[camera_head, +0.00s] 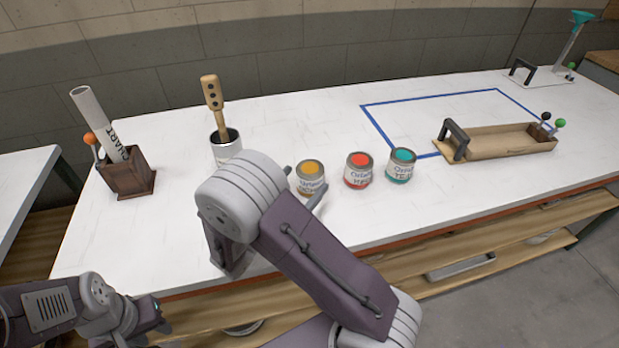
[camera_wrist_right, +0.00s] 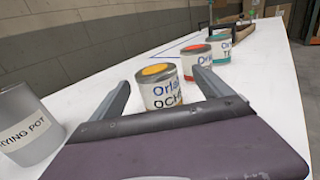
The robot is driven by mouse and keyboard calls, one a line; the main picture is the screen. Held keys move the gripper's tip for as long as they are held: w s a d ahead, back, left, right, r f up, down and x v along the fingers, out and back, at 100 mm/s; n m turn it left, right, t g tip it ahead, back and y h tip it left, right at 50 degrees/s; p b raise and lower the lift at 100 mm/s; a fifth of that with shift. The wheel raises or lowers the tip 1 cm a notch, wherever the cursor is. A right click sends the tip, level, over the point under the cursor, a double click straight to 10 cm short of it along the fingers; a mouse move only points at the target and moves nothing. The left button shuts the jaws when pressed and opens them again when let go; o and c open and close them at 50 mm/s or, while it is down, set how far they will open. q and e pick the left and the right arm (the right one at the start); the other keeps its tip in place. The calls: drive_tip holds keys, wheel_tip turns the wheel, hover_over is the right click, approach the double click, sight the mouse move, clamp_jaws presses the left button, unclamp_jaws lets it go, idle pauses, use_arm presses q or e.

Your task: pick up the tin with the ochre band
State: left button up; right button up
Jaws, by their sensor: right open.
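The tin with the ochre band (camera_head: 310,180) stands upright on the white table, left of two other tins. It also shows in the right wrist view (camera_wrist_right: 161,92), its label partly readable. My right gripper (camera_wrist_right: 160,84) is open, its two fingers apart on either side of the ochre tin's image. The tin is not gripped; I cannot tell how far it reaches between the fingers. In the head view my right arm hides most of that gripper. My left gripper (camera_head: 150,316) is low at the left, in front of the table, and its jaws are unclear.
A red tin (camera_head: 358,172) and a teal tin (camera_head: 401,167) stand to the right. A drying pot (camera_wrist_right: 32,125) holding a stick (camera_head: 212,92) stands left. A brown box (camera_head: 128,178) is farther left. A wooden tray (camera_head: 500,143) lies right, partly over a blue-taped outline (camera_head: 375,127).

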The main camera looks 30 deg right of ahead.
sight(310, 168)
drive_tip(key=x, duration=0.4)
drive_tip(key=shift+w+r, duration=0.15)
drive_tip(key=shift+w, duration=0.2)
drive_tip(key=shift+w+d, duration=0.25)
drive_tip(key=shift+d, duration=0.1)
drive_tip(key=shift+a, duration=0.1)
drive_tip(key=c, duration=1.6)
drive_tip(key=shift+r, duration=0.15)
